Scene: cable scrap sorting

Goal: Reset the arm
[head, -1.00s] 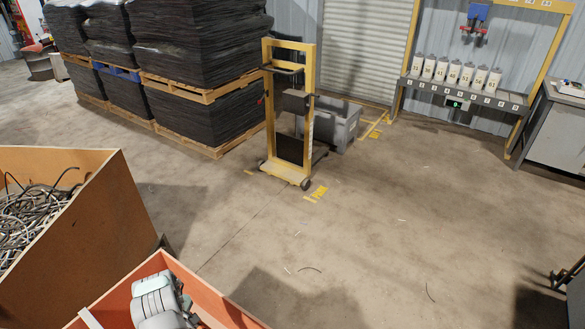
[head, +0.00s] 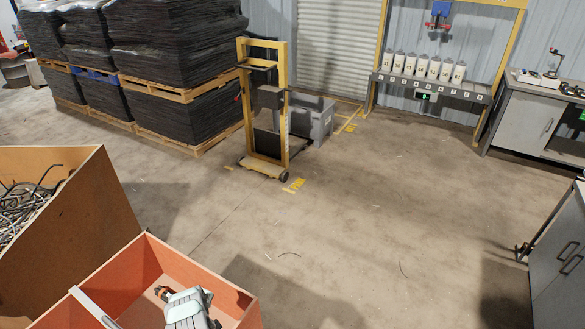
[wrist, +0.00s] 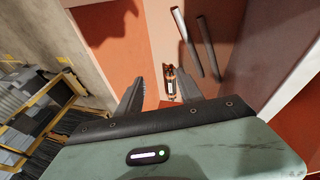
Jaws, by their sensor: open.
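My gripper (wrist: 160,78) is open in the wrist view, its two dark fingers spread apart. A small orange-and-black piece with a pale label (wrist: 169,83) shows between and beyond the fingertips; I cannot tell its distance from them. Two dark cable lengths (wrist: 207,48) lie beyond, on the orange surface. In the head view my grey arm end is over the orange bin (head: 105,280) at the bottom, and the gripper's fingers cannot be made out there.
A brown-walled bin (head: 75,220) full of tangled cables stands at left. A yellow-framed trolley (head: 283,110), a grey crate (head: 322,122) and stacked pallets (head: 180,85) stand behind. A bench with white bottles (head: 420,68) and grey cabinets (head: 520,120) are at right. The middle floor is clear.

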